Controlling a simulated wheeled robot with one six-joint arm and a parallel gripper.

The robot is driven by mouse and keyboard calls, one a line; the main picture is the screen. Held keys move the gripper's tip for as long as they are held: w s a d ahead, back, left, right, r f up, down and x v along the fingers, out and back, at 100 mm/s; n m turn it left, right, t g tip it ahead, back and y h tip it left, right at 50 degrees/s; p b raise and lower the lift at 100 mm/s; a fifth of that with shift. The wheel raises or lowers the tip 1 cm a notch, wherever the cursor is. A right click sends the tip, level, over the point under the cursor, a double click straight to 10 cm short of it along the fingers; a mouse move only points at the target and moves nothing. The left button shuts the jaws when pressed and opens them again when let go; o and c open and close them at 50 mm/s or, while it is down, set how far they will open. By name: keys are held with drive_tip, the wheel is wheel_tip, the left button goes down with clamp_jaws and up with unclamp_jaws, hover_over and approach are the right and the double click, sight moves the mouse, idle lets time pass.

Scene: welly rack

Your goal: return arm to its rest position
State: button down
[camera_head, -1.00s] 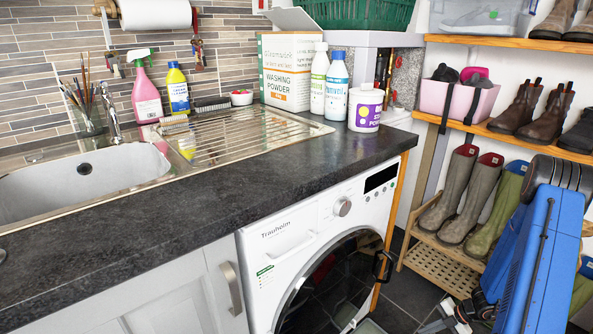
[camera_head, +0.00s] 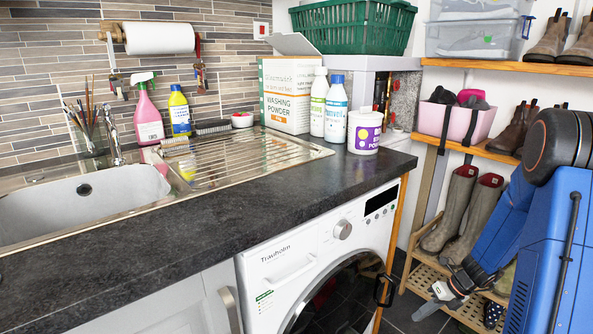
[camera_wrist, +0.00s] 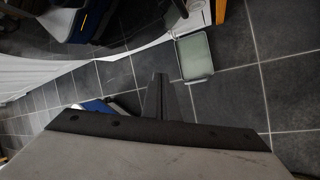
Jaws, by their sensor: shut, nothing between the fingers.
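My gripper (camera_head: 428,308) hangs low at the right of the head view, in front of the lower boot shelf and right of the washing machine door. My blue and black arm folds down to it from the right edge. In the wrist view the dark fingers (camera_wrist: 161,95) are together, with nothing between them, above the dark tiled floor. The arm hides part of the boot rack and some of the boots.
The white washing machine (camera_head: 318,262) stands under the dark worktop (camera_head: 200,240), left of my gripper. The slatted wooden boot shelf (camera_head: 428,280) holds tall boots (camera_head: 452,208). A pale green tray (camera_wrist: 195,57) lies on the floor.

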drive_tip(key=s+a+r+n+h, duration=0.1)
drive_tip(key=s+a+r+n, duration=0.4)
drive_tip(key=r+n, duration=0.4)
drive_tip(key=s+a+r+n+h, duration=0.1)
drive_tip(key=s+a+r+n, duration=0.35)
drive_tip(key=r+n, duration=0.4)
drive_tip(key=s+a+r+n+t+h, duration=0.1)
drive_tip(key=s+r+n+h, duration=0.1)
drive_tip(key=s+r+n, duration=0.4)
drive_tip(key=s+a+r+n+t+h, duration=0.1)
drive_tip(key=s+r+n+t, duration=0.1)
drive_tip(key=s+r+n, duration=0.4)
drive_tip(key=shift+s+r+n+h, duration=0.25)
drive_tip(key=shift+s+n+h, duration=0.15)
drive_tip(key=shift+s+n, duration=2.1)
drive_tip(key=shift+s+m, duration=0.5)
drive_tip(key=shift+m, duration=0.05)
